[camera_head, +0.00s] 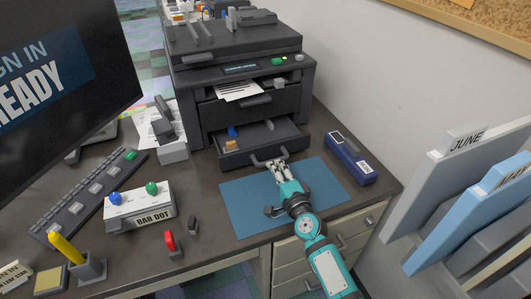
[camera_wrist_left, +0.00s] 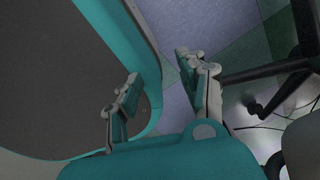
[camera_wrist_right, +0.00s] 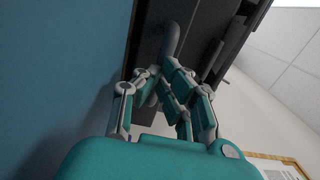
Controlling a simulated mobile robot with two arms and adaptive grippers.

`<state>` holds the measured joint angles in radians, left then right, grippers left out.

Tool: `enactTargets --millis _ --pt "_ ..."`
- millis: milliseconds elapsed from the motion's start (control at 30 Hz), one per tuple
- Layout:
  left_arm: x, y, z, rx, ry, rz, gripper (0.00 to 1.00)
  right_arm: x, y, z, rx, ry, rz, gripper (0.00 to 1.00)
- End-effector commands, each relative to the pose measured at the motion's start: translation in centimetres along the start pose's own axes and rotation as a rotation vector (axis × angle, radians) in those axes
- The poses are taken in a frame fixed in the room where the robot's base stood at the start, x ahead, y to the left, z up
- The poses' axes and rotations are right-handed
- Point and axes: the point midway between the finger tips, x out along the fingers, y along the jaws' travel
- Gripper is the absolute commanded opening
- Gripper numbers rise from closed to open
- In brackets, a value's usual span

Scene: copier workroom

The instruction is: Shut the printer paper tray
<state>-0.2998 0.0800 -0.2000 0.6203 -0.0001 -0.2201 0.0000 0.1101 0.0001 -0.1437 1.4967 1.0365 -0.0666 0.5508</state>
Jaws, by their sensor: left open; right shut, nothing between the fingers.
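The dark grey printer (camera_head: 245,85) stands on the desk against the wall. Its lower paper tray (camera_head: 262,142) is pulled out toward me, with a small blue thing and a tan thing inside. The tray has a grey handle (camera_head: 270,158) on its front, which also shows in the right wrist view (camera_wrist_right: 171,40). My right gripper (camera_head: 277,166) is shut and empty, with its fingertips right at the handle; I cannot tell whether they touch it. My left gripper (camera_wrist_left: 158,75) is open and empty, away from the desk objects, above the floor; it is not in the head view.
A blue mat (camera_head: 240,205) lies under my right arm. A dark blue box (camera_head: 350,158) is right of the tray. A white button box (camera_head: 140,207), a red-topped stamp (camera_head: 170,242) and a monitor (camera_head: 60,70) are at left. Calendar files (camera_head: 450,190) stand at right.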

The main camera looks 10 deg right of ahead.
Motion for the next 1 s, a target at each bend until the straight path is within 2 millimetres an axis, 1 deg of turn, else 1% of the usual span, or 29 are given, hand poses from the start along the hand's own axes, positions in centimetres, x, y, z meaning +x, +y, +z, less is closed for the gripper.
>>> enactTargets --millis 1000 --pt "1.6 0.2 0.2 0.000 0.000 0.002 0.41 5.2 0.0 0.0 0.001 0.001 -0.002 0.00"
